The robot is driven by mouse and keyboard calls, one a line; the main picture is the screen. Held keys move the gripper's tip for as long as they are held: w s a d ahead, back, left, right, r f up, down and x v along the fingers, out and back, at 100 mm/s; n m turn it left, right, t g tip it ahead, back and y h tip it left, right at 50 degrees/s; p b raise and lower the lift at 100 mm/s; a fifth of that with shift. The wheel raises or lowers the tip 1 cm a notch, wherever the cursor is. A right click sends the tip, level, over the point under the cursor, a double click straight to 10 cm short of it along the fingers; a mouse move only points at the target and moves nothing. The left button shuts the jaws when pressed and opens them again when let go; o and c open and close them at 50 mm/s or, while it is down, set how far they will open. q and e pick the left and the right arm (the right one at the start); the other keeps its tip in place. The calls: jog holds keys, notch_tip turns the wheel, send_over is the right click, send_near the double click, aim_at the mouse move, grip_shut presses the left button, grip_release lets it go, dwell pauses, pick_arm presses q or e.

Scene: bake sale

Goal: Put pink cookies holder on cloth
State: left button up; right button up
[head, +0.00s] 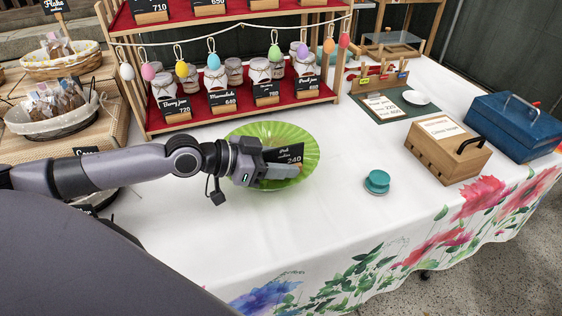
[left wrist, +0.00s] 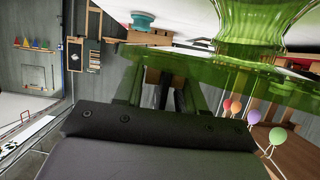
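The pink cookies holder (head: 284,154) has a black card marked 240. It stands out in front of the empty green plate (head: 262,131) in the head view. My left gripper (head: 283,172) is at the holder's lower part, over the plate, and appears shut on it. The fingers hide most of the base. In the left wrist view a brown wooden piece (left wrist: 152,75) shows between the fingers, partly behind the translucent green plate (left wrist: 215,67). The white cloth (head: 340,215) with painted flowers covers the table. My right gripper is not in view.
A small teal stand (head: 377,181) is on the cloth to the right. A wooden box (head: 447,150) and a blue cash box (head: 515,125) stand farther right. A red-lined jar shelf (head: 225,105) is behind, and baskets (head: 52,115) are at left. The front middle cloth is clear.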

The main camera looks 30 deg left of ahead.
pick_arm(q)
jog(key=shift+o, duration=1.2)
jog(key=shift+b+v, duration=0.6)
jog(key=shift+v, duration=1.4)
jog(key=shift+b+v, duration=0.9)
jog(key=shift+v, duration=0.4)
jog(key=shift+a+r, duration=0.15)
jog(key=shift+r, duration=0.15)
